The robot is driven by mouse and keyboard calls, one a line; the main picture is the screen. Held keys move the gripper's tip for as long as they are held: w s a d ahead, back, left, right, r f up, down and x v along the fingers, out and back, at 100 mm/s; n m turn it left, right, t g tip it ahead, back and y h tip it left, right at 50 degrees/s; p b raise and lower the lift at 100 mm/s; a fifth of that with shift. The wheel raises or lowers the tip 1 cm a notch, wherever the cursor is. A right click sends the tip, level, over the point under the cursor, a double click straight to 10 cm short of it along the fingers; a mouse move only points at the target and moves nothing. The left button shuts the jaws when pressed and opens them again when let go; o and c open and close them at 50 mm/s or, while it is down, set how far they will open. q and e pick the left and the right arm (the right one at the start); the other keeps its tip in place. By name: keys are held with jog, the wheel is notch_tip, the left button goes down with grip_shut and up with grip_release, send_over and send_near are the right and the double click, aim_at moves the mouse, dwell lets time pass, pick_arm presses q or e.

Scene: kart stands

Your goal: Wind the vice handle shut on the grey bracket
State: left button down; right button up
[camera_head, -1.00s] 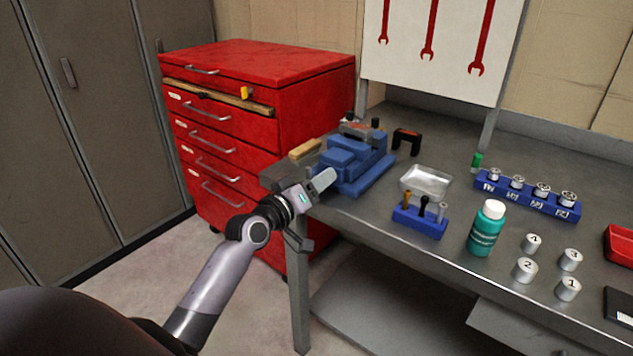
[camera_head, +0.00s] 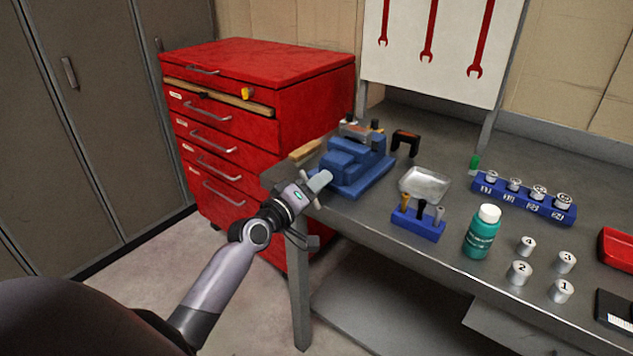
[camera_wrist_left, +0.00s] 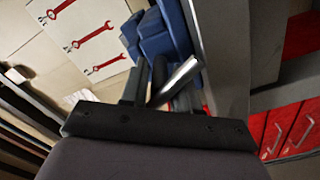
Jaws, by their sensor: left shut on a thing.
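The blue vice (camera_head: 352,168) is on the left end of the metal bench, and its blue body also shows in the left wrist view (camera_wrist_left: 160,38). A grey piece (camera_head: 354,132) sits at the vice's far jaws; it is small, and I cannot tell for sure that it is the bracket. My left gripper (camera_head: 316,184) is at the near end of the vice, shut on the handle. The gripper mostly hides the handle in the head view. My right gripper is out of view.
A red drawer cabinet (camera_head: 260,62) stands behind and left of the bench. Right of the vice are a black bridge-shaped piece (camera_head: 405,138), a clear tray (camera_head: 424,184), a blue tool holder (camera_head: 417,226) and a green bottle (camera_head: 482,234). Numbered weights stand further right.

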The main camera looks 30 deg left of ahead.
pick_arm(q)
jog(key=c, duration=1)
grip_release()
jog(key=shift+o, duration=0.2)
jog(key=s, duration=0.7)
jog(key=shift+a, duration=0.25)
jog(key=s+d+f+m+g+p, duration=0.1)
jog(key=s+d+f+m+g, duration=0.2)
jog(key=s+d+f+m, duration=0.3)
jog(key=s+d+f+m+g+h+p, duration=0.1)
jog(key=s+d+f+m+g, duration=0.3)
jog(key=s+f, duration=1.1)
jog(key=d+m, duration=0.2)
jog(key=d, duration=0.2)
jog(key=shift+d+m+g, duration=0.3)
